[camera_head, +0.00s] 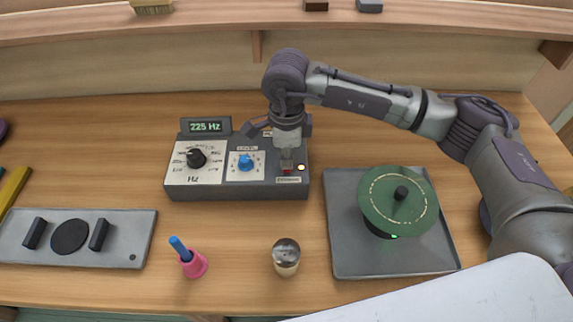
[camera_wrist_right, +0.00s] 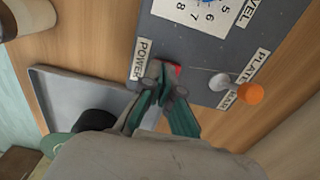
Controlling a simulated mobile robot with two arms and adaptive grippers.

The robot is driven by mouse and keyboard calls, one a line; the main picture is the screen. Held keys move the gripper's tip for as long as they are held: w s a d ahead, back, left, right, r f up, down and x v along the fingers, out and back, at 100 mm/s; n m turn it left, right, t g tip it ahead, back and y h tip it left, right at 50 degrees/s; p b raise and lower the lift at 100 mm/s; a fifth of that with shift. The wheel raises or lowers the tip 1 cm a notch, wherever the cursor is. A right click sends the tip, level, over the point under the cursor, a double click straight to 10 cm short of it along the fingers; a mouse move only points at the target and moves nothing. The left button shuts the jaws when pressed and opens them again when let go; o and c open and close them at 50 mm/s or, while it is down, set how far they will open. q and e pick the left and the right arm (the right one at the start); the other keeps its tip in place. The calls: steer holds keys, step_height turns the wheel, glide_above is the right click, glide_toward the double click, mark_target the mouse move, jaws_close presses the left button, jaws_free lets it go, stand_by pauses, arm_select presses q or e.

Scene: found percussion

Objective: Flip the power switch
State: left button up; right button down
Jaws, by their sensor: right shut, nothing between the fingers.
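The control box (camera_head: 240,192) stands on the table with a display (camera_head: 206,127) reading 225 Hz. The red power switch (camera_head: 287,171) is at its front right, above a label. It also shows in the wrist view as a red patch (camera_wrist_right: 176,70) by the POWER label (camera_wrist_right: 140,59), partly hidden by my fingers. My right gripper (camera_head: 287,160) is shut and empty, pointing down at the switch. Its fingertips (camera_wrist_right: 163,76) are at or just above the switch; contact cannot be told. A small light (camera_head: 301,167) beside the switch glows. My left gripper is not in view.
The box also has a black knob (camera_head: 196,157), a blue knob (camera_head: 246,162) and an orange-tipped lever (camera_wrist_right: 249,94). A grey tray (camera_head: 349,255) with a green disc (camera_head: 385,207) lies to the right.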

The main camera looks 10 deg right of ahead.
steer(key=shift+f+b, duration=0.5)
steer(key=shift+f, duration=0.05)
steer(key=shift+r, duration=0.1)
steer(key=shift+r+p, duration=0.45)
steer(key=shift+r, duration=0.4)
steer(key=shift+r+p, duration=0.95)
steer(key=shift+r, duration=1.65)
